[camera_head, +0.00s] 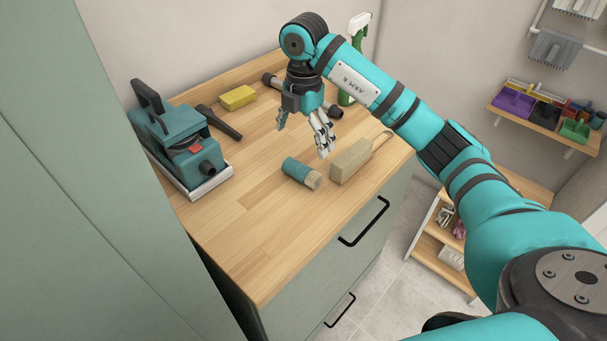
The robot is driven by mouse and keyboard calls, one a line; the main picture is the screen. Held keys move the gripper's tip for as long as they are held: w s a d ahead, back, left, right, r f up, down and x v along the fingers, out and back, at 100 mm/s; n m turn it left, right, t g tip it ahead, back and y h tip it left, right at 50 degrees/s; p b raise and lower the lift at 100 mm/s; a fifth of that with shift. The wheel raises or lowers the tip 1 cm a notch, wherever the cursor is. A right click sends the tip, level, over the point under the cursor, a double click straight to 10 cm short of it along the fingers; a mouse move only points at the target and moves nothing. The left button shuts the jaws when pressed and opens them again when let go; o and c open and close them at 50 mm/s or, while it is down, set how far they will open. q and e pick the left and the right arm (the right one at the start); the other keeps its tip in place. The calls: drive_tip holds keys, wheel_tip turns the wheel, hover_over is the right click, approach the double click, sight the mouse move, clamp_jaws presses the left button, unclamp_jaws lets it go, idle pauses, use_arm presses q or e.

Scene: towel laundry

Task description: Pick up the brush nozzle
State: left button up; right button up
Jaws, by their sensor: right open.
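The brush nozzle (300,173), a short teal cylinder with pale bristles at its right end, lies on its side on the wooden countertop (235,235). My right gripper (302,140) points down with its fingers spread and nothing between them. It is above and slightly behind the brush nozzle in the picture, apart from it as far as I can tell. My left gripper is out of view.
A wooden-handled block brush (352,161) lies close to the right of the nozzle. A teal machine (178,140), a dark flat nozzle (219,122), a yellow sponge (238,97) and a spray bottle (359,24) stand or lie around. The front of the countertop is clear.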

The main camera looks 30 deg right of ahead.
drive_tip(key=p, duration=0.1)
hover_over(302, 167)
wheel_tip(302, 167, down, 4)
drive_tip(key=shift+f, duration=0.1)
drive_tip(key=shift+d+f, duration=0.1)
drive_tip(key=shift+f, duration=0.35)
wheel_tip(302, 167, down, 4)
drive_tip(key=shift+s+f+p, duration=0.1)
drive_tip(key=shift+f+p, duration=0.15)
drive_tip(key=shift+p, duration=0.75)
drive_tip(key=shift+f, duration=0.25)
drive_tip(key=c, duration=0.8)
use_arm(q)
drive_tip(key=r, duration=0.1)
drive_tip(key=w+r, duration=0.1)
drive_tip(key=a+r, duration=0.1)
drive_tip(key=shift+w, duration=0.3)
use_arm(e)
drive_tip(key=shift+c, duration=0.2)
drive_tip(key=shift+r, duration=0.15)
